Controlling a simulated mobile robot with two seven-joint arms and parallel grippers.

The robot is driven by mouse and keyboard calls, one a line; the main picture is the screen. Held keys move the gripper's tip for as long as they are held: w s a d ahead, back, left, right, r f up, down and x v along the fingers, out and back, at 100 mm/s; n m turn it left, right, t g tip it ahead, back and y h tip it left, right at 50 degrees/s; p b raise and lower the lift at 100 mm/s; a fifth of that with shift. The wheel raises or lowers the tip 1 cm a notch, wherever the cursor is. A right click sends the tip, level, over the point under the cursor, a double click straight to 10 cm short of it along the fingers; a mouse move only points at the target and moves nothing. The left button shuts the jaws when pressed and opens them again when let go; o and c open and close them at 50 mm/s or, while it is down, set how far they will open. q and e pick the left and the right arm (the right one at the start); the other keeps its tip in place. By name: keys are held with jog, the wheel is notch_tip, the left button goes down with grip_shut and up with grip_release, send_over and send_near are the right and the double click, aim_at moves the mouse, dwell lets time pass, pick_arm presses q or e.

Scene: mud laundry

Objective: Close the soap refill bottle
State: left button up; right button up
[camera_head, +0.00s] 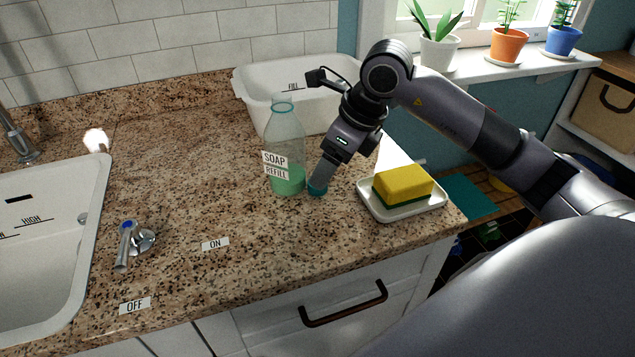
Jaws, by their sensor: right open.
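The soap refill bottle (284,136) stands upright on the granite counter, clear with green liquid at the bottom and a label reading SOAP REFILL. Its neck at the top shows no cap on it. A small teal cap (317,188) sits on the counter just right of the bottle's base. My right gripper (318,182) points down at the cap, its fingertips right at it. The fingers hide part of the cap, and I cannot tell whether they touch it. My left gripper is not in view.
A white dish with a yellow sponge (403,185) lies right of the gripper. A white basin (249,86) marked FILL stands behind the bottle. The sink (88,215) and a tap handle (128,240) are on the left.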

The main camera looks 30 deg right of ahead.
jog(key=x, duration=0.5)
jog(key=shift+w+d+p, duration=0.2)
jog(key=shift+w+p, duration=0.1)
jog(key=shift+p, duration=0.1)
jog(key=c, duration=1.1)
